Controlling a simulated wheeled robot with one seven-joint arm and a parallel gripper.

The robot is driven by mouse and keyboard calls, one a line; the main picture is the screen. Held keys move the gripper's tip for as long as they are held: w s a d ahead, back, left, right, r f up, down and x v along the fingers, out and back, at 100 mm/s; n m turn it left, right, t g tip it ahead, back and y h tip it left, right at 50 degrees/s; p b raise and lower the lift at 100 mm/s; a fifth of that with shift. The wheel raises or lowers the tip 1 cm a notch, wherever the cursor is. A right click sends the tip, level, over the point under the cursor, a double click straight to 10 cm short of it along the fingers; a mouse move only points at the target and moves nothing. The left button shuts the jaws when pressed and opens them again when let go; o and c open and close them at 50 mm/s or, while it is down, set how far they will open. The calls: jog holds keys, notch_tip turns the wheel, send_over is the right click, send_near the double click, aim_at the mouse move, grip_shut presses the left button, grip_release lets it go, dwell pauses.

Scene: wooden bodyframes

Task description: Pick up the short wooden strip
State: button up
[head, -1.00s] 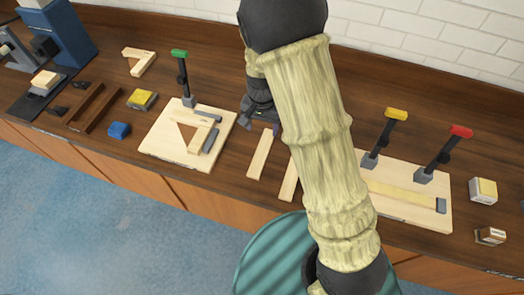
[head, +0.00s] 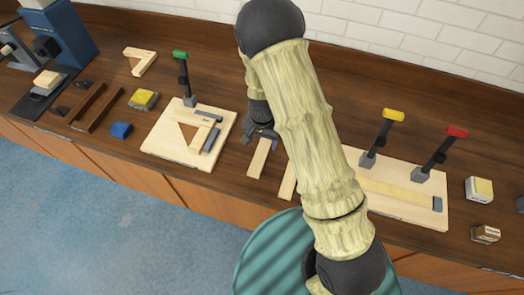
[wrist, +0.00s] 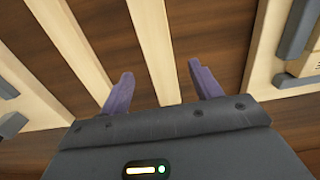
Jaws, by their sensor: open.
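Two pale wooden strips lie on the brown bench. The left strip (head: 259,158) is the one nearest my gripper; it also shows in the wrist view (wrist: 153,35). The right strip (head: 287,181) is partly hidden by my arm in the head view and lies left in the wrist view (wrist: 72,35). Which is shorter cannot be told. My gripper (head: 262,136) is open over the far end of the left strip. In the wrist view, the purple fingers (wrist: 160,72) stand on either side of that strip. Nothing is held.
A board with a green-handled clamp (head: 160,140) and a wooden frame stands left. A board with yellow- and red-handled clamps (head: 405,212) stands right. Small boxes (head: 480,188) lie far right.

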aim_at(262, 151)
jog(key=shift+s+f+p, duration=0.1)
jog(key=shift+f+p, duration=0.7)
jog(key=shift+f, duration=1.4)
jog(key=c, duration=1.1)
